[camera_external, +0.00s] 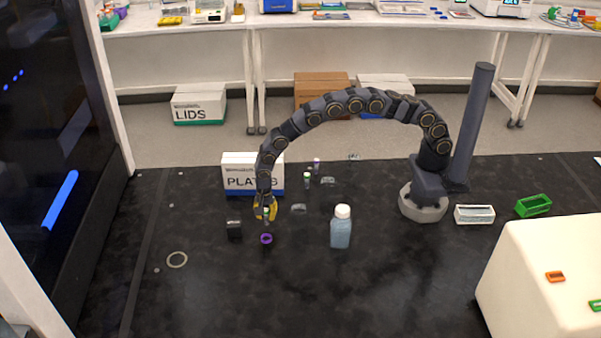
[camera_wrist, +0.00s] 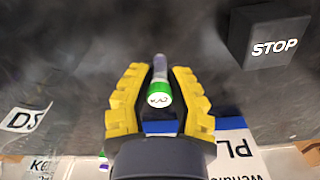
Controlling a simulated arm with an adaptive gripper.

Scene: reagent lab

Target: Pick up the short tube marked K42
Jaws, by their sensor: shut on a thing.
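My gripper (camera_external: 265,212) is low over the black bench, left of the bottle. In the wrist view its yellow fingers (camera_wrist: 158,72) are closed around a short tube with a green cap (camera_wrist: 158,95). The cap faces the camera and its small dark marking is too small to read surely. The tube's pale body extends away beyond the cap, partly hidden. Another green-capped tube (camera_external: 307,180) and a purple-capped tube (camera_external: 317,165) stand further back, right of my gripper. Their markings cannot be read.
A purple ring (camera_external: 266,239) lies just in front of my gripper. A black STOP block (camera_wrist: 275,40) is close by. A blue bottle with a white cap (camera_external: 341,230) stands to the right. The PLATES box (camera_external: 253,187) is behind. The front bench is mostly clear.

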